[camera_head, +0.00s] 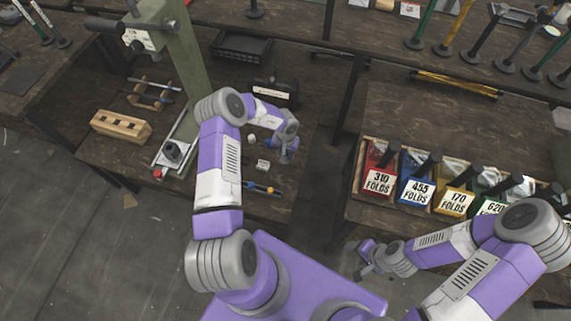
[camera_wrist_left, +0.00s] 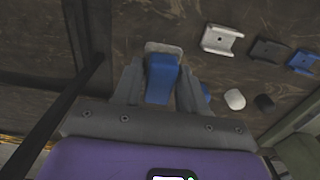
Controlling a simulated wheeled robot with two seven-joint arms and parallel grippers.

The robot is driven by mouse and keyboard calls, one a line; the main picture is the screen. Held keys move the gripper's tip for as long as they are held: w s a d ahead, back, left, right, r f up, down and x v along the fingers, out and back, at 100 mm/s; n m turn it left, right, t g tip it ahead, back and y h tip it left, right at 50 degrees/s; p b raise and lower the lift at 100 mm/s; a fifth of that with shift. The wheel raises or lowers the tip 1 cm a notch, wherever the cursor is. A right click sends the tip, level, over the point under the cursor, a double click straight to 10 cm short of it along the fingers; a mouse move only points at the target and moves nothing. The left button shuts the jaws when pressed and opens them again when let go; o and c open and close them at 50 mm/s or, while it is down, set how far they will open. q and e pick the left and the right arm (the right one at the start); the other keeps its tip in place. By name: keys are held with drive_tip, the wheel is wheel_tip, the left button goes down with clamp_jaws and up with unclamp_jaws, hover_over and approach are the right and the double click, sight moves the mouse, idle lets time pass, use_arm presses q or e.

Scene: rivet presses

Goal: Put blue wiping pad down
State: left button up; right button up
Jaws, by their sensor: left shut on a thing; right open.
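The blue wiping pad (camera_wrist_left: 162,80) is between the two fingers of my left gripper (camera_wrist_left: 158,85) in the left wrist view. It has a blue body and a pale grey far end, over the dark wooden bench top. Whether it touches the bench I cannot tell. In the head view my left gripper (camera_head: 285,152) is low over the left bench, and the pad cannot be made out there. My right gripper (camera_head: 364,260) is open and empty, in front of the right bench and below its edge.
A white bracket (camera_wrist_left: 222,40), a dark bracket (camera_wrist_left: 266,52) and a blue bracket (camera_wrist_left: 303,62) lie right of the pad. A green press (camera_head: 180,60) and a wooden block (camera_head: 120,126) stand on the left bench. Coloured bins (camera_head: 378,182) line the right bench.

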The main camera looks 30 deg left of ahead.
sight(286, 166)
use_arm(q)
wheel_tip(286, 166, down, 7)
drive_tip(key=shift+f+b, duration=0.1)
drive_tip(key=shift+b, duration=0.9)
drive_tip(key=o, duration=1.1)
drive_tip(key=shift+f, duration=0.1)
